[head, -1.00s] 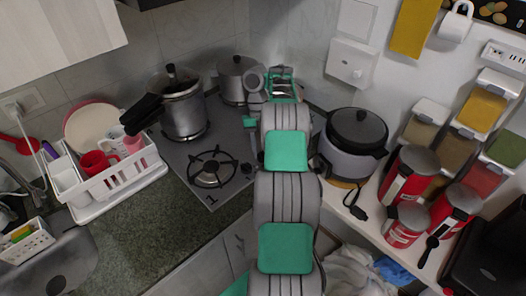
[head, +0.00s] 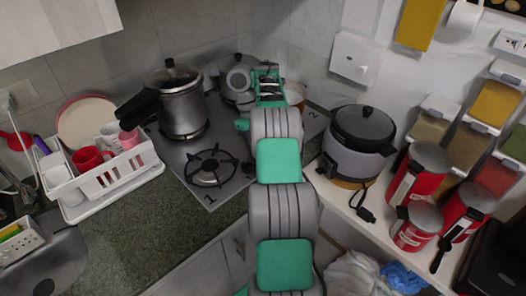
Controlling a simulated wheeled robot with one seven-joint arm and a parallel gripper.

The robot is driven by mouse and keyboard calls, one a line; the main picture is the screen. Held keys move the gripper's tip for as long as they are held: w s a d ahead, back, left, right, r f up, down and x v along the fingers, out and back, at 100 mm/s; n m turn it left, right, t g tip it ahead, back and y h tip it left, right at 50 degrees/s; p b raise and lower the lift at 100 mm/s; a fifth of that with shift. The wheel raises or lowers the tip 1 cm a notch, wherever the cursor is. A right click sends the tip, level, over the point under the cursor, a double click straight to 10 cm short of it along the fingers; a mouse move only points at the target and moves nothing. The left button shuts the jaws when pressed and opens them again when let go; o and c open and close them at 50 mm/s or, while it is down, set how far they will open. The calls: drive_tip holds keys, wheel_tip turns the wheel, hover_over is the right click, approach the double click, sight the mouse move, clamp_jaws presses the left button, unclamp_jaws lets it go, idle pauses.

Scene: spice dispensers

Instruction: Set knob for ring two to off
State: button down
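The dark stove (head: 190,165) sits in the counter corner. Its front burner (head: 211,167) is bare, with a "1" printed near it; a "2" (head: 311,114) shows right of my arm. A small dark knob-like part (head: 248,167) shows at the stove's edge, left of my arm. Which ring it serves and how it is turned cannot be told. Other knobs may be hidden behind my arm. My gripper (head: 268,76) is at the arm's far end, over the back of the stove. Its fingers are too small and hidden to judge.
A pressure cooker (head: 183,105) stands left on the stove, its handle pointing left. A lidded pot (head: 232,68) is partly behind my arm. A rice cooker (head: 358,148) stands close on the right. A dish rack (head: 103,177) is at left. The counter in front (head: 150,235) is clear.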

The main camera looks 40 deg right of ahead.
idle(0.3)
drive_tip(key=c, duration=1)
unclamp_jaws()
drive_tip(key=shift+o, duration=0.2)
drive_tip(key=p+v, duration=0.3)
drive_tip(key=v, duration=0.4)
drive_tip(key=shift+w+r, duration=0.2)
drive_tip(key=shift+r, duration=0.1)
